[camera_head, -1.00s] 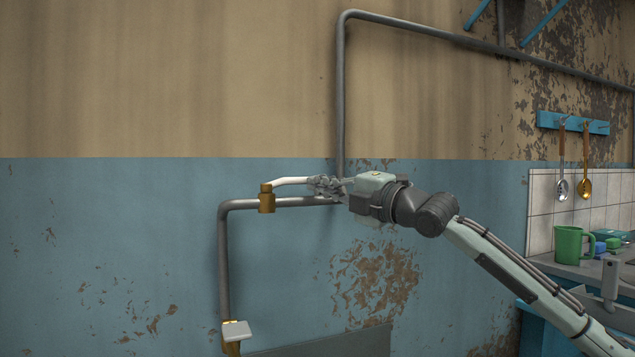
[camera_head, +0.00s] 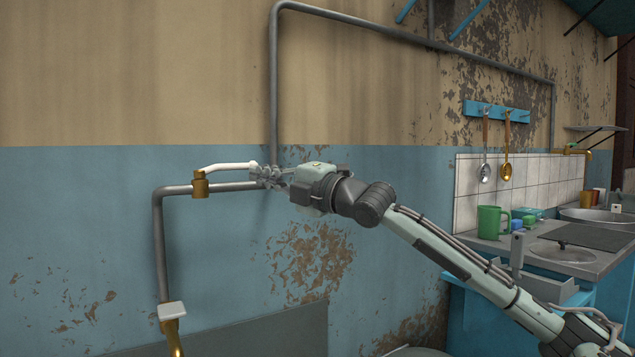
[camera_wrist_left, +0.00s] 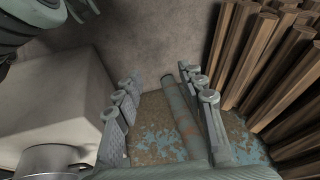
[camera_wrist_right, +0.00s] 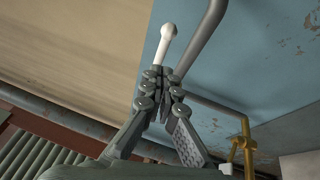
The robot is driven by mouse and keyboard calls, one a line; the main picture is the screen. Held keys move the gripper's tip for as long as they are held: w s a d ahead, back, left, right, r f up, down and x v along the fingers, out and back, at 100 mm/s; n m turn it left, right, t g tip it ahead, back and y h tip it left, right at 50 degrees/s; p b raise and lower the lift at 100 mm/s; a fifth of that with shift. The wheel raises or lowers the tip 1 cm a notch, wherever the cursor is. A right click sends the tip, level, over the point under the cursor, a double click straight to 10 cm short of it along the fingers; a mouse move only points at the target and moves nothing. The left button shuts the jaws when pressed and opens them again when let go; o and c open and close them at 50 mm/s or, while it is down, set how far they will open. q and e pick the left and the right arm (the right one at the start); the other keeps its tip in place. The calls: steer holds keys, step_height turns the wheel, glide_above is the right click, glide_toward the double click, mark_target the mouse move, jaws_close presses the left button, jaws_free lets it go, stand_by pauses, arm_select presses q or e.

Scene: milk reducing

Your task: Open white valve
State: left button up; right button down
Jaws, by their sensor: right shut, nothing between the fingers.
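The white valve has a white lever handle (camera_head: 228,167) on a brass body (camera_head: 200,185), set in a grey pipe on the wall. The lever lies roughly along the pipe, its free end at my right gripper. My right gripper (camera_head: 268,177) is shut with nothing between its fingers, at the lever's right end. In the right wrist view the white lever (camera_wrist_right: 167,42) shows just beyond the closed fingertips (camera_wrist_right: 160,75); whether they touch it is unclear. My left gripper (camera_wrist_left: 160,82) is open and empty in its wrist view; it is outside the head view.
A second brass fitting with a white top (camera_head: 172,309) sits lower on the pipe (camera_head: 160,245). Utensils hang from a blue rack (camera_head: 496,111). Wooden slats (camera_wrist_left: 270,60) are near my left gripper.

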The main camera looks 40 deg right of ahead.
arm_select(q)
steer(key=w+d+r+m+t+h+b, duration=0.1)
steer(key=w+d+r+t+h+b, duration=0.2)
steer(key=w+d+r+t, duration=0.6)
steer(key=w+d+r+h, duration=0.1)
steer(key=w+d+r, duration=0.1)
steer(key=w+d, duration=0.2)
steer(key=shift+m+h+b, duration=0.3)
steer(key=shift+b, duration=0.05)
arm_select(e)
steer(key=s+d+f, duration=0.1)
steer(key=s+d, duration=0.4)
steer(key=s, duration=0.2)
steer(key=shift+s+f, duration=0.2)
steer(key=shift+f, duration=0.05)
arm_select(q)
steer(key=shift+r, duration=0.1)
